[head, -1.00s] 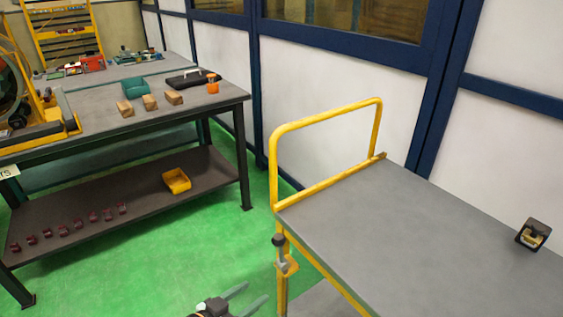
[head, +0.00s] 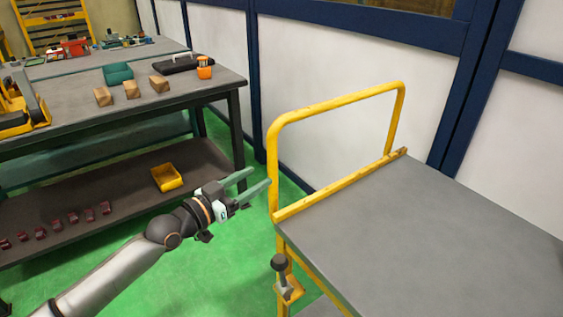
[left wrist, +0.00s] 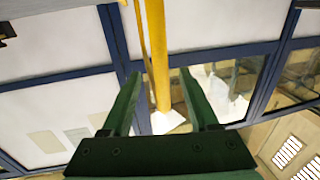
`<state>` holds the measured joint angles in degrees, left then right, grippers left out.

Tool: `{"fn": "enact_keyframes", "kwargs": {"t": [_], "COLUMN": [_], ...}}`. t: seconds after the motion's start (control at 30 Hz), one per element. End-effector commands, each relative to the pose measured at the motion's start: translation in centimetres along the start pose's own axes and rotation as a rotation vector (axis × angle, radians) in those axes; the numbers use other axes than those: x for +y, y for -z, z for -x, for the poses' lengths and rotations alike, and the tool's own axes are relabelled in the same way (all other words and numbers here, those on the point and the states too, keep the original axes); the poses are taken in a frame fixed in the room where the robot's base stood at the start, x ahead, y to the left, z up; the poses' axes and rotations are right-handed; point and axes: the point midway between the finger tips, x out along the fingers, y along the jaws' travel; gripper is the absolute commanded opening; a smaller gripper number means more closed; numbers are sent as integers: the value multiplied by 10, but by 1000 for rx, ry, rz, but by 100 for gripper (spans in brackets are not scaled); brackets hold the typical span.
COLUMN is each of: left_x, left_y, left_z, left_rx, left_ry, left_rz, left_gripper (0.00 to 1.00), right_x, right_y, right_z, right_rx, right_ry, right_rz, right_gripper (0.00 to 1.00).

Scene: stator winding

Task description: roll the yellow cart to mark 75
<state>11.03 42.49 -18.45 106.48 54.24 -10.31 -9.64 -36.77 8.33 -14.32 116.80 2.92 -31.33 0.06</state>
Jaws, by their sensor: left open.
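The yellow cart has a yellow tube handle (head: 338,104) at its near-left end and a grey top (head: 400,240). My left gripper (head: 260,178) is open and empty, just left of the handle's left upright, with its fingertips pointing at it. In the left wrist view a yellow post (left wrist: 157,50) shows in the gap between the open green fingers (left wrist: 161,82). I cannot tell whether the fingers touch the post. A lever with a dark knob (head: 279,263) sits on the cart's corner below the handle. Mark 75 is not visible. My right gripper is not in view.
A dark workbench (head: 215,90) at left holds wooden blocks (head: 131,89), a black case and an orange cup. Its lower shelf (head: 120,185) holds a yellow bin (head: 166,178) and several small red parts. Green floor (head: 220,265) is open between bench and cart. A white wall with blue frames stands behind.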

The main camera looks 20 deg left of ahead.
Motion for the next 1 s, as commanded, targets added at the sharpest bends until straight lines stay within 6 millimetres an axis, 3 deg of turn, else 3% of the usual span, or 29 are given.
{"fn": "enact_keyframes", "kwargs": {"t": [0.3, 0.5, 0.97, 1.0], "left_x": [0, 0, 0, 0], "left_y": [0, -1, -1, -1], "left_z": [-58, -84, -96, -96], "left_rx": [2, 1, -2, -2], "left_ry": [0, 0, 0, 0], "left_rz": [4, 2, 1, 1], "left_gripper": [61, 61, 61, 57], "right_x": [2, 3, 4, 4], "right_y": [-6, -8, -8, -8], "right_z": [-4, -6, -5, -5], "right_rx": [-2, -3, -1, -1], "right_ry": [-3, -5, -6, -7], "right_rz": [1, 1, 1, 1], "right_gripper": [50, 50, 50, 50]}}
